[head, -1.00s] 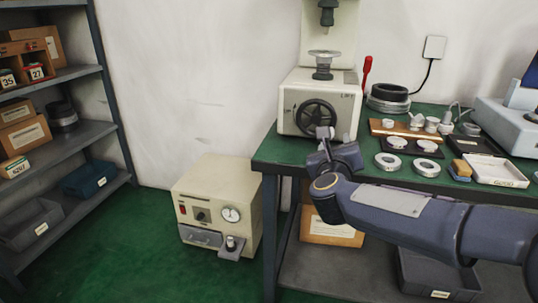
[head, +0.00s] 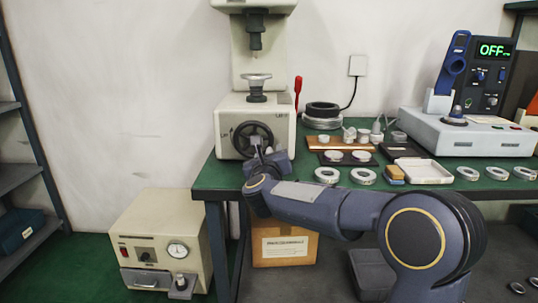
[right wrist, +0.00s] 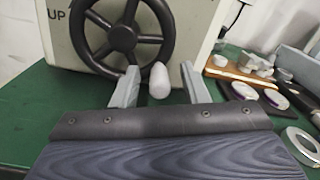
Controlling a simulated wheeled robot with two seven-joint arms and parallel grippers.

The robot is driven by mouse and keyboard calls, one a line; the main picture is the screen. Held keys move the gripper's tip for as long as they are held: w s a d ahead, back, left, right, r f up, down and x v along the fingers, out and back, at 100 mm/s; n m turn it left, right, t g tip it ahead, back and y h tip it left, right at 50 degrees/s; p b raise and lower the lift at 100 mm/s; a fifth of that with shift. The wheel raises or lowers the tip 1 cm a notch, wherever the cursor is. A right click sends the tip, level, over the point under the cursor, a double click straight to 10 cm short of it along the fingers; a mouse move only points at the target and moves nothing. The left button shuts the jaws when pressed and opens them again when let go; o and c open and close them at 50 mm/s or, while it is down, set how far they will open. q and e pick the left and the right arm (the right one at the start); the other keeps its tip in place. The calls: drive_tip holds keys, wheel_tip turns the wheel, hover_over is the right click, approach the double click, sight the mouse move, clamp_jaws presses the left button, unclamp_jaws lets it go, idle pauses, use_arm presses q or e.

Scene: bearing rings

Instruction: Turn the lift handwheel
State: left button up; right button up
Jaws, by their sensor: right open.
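The lift handwheel (head: 253,139) is a black spoked wheel on the front of a cream press-like machine (head: 283,125) at the left end of the green bench. In the right wrist view the handwheel (right wrist: 124,37) fills the upper middle, with "UP" printed to its left. Its pale grey knob (right wrist: 158,80) stands between the fingers of my right gripper (right wrist: 160,88), with a gap on both sides. The right gripper is open, and in the head view it (head: 258,146) is in front of the wheel's lower part, partly hiding it. My left gripper is not in view.
Several metal rings (head: 363,176), a white tray (head: 424,171) and a brown board (head: 343,142) lie on the bench right of the machine. A red handle (head: 298,92) stands beside it. A blue-grey device with an "OFF" display (head: 494,49) is at the right. A cream box (head: 157,243) stands on the floor.

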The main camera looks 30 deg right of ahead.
clamp_jaws()
drive_tip(key=shift+r, duration=0.1)
